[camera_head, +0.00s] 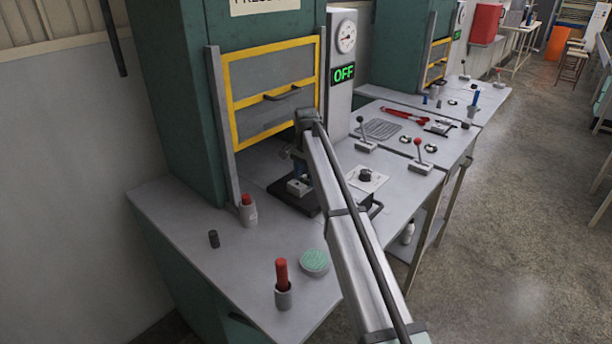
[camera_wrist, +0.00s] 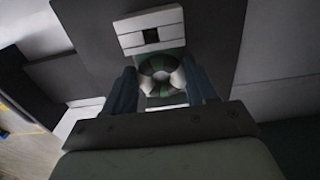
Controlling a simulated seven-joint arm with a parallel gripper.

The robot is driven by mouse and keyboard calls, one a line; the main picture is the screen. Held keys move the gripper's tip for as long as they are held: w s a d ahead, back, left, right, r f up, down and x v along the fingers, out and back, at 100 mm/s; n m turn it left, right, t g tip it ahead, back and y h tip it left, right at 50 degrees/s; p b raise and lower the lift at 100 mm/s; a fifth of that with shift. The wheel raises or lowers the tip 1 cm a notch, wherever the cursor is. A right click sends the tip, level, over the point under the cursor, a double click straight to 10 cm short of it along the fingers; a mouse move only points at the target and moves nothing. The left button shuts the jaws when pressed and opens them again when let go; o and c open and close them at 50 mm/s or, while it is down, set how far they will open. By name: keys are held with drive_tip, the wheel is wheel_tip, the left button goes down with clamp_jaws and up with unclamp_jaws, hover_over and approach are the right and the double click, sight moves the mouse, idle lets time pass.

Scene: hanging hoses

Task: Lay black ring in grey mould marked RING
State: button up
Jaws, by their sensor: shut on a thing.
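My gripper (camera_wrist: 161,80) is shut on a round ring-like thing (camera_wrist: 146,70), which fits between its two fingers. It looks dark with pale patches, and I take it for the black ring. Behind it in the wrist view is a pale grey block (camera_wrist: 150,20) with a dark square opening, apparently the mould, on a dark plate (camera_wrist: 215,35). I cannot tell whether the ring touches the block. No RING marking is readable. In the head view my gripper (camera_head: 299,166) is low over the grey block (camera_head: 297,187) and black plate (camera_head: 300,203), partly hidden by my arm.
The green press with a yellow-framed guard (camera_head: 272,92) stands close behind. A white card (camera_head: 378,183) with a dark round thing lies to the right.

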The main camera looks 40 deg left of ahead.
drive_tip(key=o, duration=1)
drive_tip(key=shift+o, duration=0.2)
wheel_tip(320, 180, up, 12)
